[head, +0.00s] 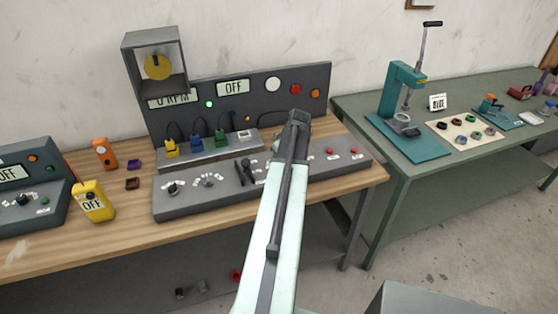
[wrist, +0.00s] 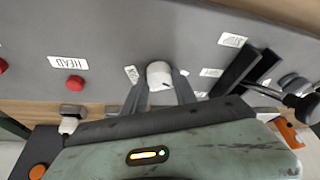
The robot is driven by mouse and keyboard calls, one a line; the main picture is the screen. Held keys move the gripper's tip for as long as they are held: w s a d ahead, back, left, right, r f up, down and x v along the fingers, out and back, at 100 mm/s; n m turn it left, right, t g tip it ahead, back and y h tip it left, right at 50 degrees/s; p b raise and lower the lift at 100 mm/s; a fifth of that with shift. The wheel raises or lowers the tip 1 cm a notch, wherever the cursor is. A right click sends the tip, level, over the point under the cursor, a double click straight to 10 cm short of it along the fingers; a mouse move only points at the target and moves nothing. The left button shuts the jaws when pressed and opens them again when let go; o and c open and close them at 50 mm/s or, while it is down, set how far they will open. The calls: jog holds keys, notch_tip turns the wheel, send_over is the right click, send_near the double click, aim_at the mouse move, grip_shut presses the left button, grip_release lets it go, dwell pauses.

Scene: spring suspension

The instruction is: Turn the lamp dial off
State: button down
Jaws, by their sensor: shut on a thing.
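The lamp dial appears to be the small white knob (wrist: 159,72) on the grey control panel (wrist: 120,30). My gripper (wrist: 160,84) has one finger on each side of this knob and is shut on it. Small labels stand around the knob, but they are too blurred to read. In the head view my arm crosses the right half of the control panel (head: 225,203) and hides the knob and most of my gripper.
Next to the knob are a red button (wrist: 75,82) by a HEAD label and a black lever (wrist: 236,68). Behind the panel stands a dark board with an OFF display (head: 233,88). A yellow device (head: 92,202) stands left. A green table (head: 420,160) is at right.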

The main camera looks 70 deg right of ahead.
jog(key=shift+s, duration=0.15)
jog(key=c, duration=1)
grip_release()
jog(key=p+v, duration=0.7)
jog(key=v, duration=0.1)
jog(key=shift+f, duration=0.1)
